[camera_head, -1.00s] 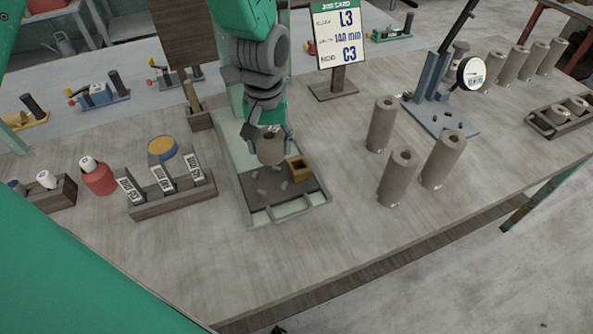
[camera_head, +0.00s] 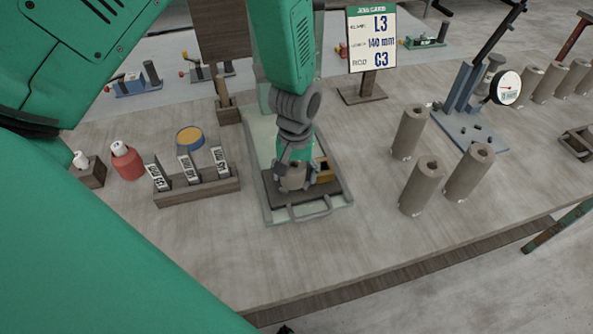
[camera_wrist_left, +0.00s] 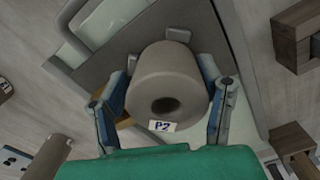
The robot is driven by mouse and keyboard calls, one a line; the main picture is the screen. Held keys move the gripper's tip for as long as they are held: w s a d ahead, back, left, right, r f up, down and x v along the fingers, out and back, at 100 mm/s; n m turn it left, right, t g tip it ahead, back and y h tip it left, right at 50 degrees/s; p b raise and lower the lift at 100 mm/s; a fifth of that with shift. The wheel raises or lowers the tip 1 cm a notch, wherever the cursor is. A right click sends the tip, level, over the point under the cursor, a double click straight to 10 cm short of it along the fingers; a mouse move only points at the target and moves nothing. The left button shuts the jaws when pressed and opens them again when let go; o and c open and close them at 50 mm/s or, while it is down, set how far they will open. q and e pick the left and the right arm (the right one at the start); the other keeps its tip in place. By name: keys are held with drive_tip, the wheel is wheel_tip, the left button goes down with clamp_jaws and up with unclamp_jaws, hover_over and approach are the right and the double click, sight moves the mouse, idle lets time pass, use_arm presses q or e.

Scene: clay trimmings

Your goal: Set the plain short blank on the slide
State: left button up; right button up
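The short blank (camera_head: 292,179) is a stubby grey-brown cylinder with a dark hole in its end. In the left wrist view the blank (camera_wrist_left: 168,85) carries a white P2 label (camera_wrist_left: 161,126). My left gripper (camera_head: 295,172) points down with its fingers on opposite sides of the blank, seemingly shut on it. The slide (camera_head: 346,203) is a pale green frame with a dark grey plate and a front handle. The blank is over or on the plate; I cannot tell whether it touches. My right gripper is out of view.
A small wooden block (camera_head: 325,172) sits at the plate's right. Three taller cylinders (camera_head: 421,187) stand right of the slide. A wooden rack (camera_head: 199,191) with labelled pieces stands left. A job card (camera_head: 371,39) and a dial gauge stand (camera_head: 458,105) are behind.

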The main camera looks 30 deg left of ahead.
sight(293, 168)
use_arm(q)
drive_tip(key=shift+w+a, duration=0.15)
drive_tip(key=shift+a, duration=0.7)
drive_tip(key=shift+r, duration=0.25)
drive_tip(key=r, duration=0.7)
drive_tip(key=d+r, duration=0.1)
drive_tip(key=r, duration=0.2)
drive_tip(key=shift+r, duration=0.4)
drive_tip(key=shift+a+r, duration=0.3)
drive_tip(key=shift+a, duration=0.1)
